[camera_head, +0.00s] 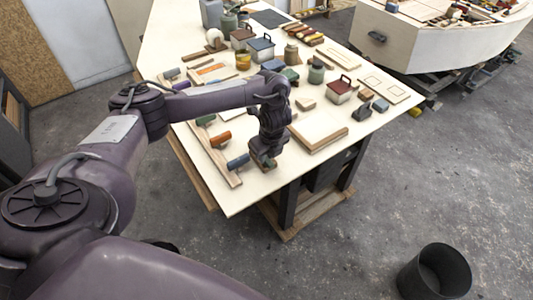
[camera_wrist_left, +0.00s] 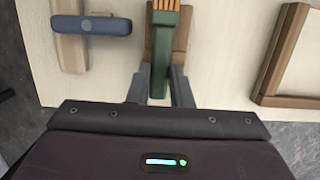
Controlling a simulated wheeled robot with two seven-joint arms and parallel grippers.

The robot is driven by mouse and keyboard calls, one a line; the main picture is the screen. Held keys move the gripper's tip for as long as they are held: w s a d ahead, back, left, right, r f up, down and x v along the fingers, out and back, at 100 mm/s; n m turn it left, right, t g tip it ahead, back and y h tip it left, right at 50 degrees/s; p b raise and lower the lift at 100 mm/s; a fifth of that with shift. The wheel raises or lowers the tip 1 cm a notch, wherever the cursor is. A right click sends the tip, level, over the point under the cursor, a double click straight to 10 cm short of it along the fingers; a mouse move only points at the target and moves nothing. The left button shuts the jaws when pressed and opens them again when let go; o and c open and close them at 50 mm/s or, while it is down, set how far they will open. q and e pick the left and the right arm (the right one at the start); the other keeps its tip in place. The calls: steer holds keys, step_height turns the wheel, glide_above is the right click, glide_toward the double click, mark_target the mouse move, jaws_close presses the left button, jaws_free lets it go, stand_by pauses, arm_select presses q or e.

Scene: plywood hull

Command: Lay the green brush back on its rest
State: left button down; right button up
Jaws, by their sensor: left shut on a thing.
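The green brush (camera_wrist_left: 161,60) has a dark green handle and orange bristles at its far end in the left wrist view. My left gripper (camera_wrist_left: 160,93) is shut on its handle; in the head view the gripper (camera_head: 263,160) is low at the table's front edge. A brown wooden piece (camera_wrist_left: 181,38) lies under or just behind the brush in the wrist view. It may be the rest; I cannot tell whether the brush touches it. In the head view the brush is mostly hidden by the gripper. My right gripper is out of view.
Left of the gripper, a wooden strip (camera_head: 213,150) carries a blue-handled tool (camera_head: 238,161) and an orange one (camera_head: 221,138). A wooden panel (camera_head: 319,132) lies close on the right. Lidded boxes and jars crowd the table's back. A black bin (camera_head: 435,273) stands on the floor.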

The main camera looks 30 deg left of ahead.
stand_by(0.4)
arm_select(q)
steer(key=c, duration=1.2)
jaws_free()
steer(key=shift+c, duration=0.2)
steer(key=r, duration=0.2)
steer(key=r+p, duration=0.1)
steer(key=r, duration=0.1)
steer(key=d+r+p, duration=0.1)
steer(key=r, duration=0.1)
steer(key=shift+s+d+r, duration=0.1)
steer(key=shift+s+r, duration=0.1)
steer(key=shift+r, duration=0.2)
steer(key=shift+s+d+r+p, duration=0.15)
steer(key=shift+r+p, duration=0.15)
steer(key=shift+r, duration=0.15)
